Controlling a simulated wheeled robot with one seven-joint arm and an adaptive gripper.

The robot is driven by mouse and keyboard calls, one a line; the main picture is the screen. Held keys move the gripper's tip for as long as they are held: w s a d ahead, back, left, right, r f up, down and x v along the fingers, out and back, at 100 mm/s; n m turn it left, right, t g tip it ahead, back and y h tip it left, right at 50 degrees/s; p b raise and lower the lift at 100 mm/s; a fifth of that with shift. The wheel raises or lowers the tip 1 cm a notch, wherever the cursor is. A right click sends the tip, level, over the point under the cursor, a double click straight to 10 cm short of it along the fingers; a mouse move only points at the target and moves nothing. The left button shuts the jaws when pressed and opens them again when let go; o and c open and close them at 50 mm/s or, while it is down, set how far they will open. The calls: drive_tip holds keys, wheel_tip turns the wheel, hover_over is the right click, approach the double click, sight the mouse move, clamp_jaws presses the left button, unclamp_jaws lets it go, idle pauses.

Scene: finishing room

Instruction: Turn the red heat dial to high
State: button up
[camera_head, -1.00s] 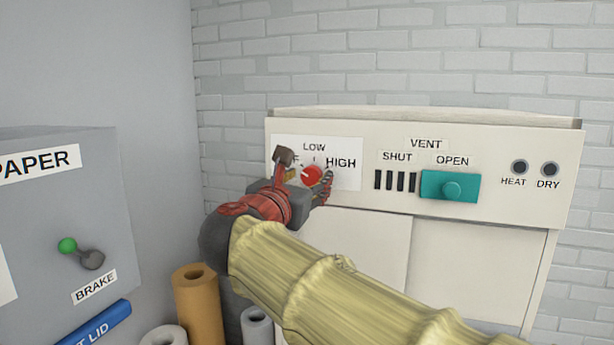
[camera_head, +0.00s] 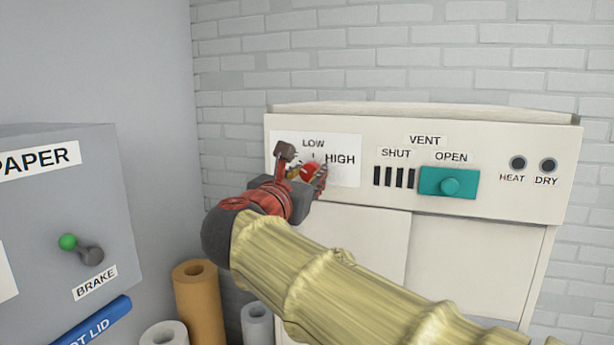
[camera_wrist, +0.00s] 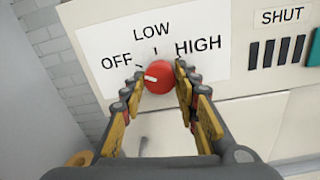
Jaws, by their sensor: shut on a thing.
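The red heat dial (camera_head: 310,171) sits on a white label plate (camera_head: 345,175) marked LOW and HIGH at the left of the cream cabinet front. In the wrist view the dial (camera_wrist: 163,80) faces me, and its white mark points left, toward the OFF side. HIGH is printed to its upper right. My gripper (camera_head: 305,167) is at the dial and partly hides it. In the wrist view my gripper (camera_wrist: 163,76) is shut on the dial, with one finger on each side.
A teal vent slider (camera_head: 449,182) stands at OPEN, right of dark slots. HEAT and DRY lamps (camera_head: 533,165) are dark. A grey box (camera_head: 60,200) with a green-knobbed brake lever (camera_head: 80,249) is at the left. Paper rolls (camera_head: 199,303) stand below.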

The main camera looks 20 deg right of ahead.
drive_tip(key=shift+c, duration=0.8)
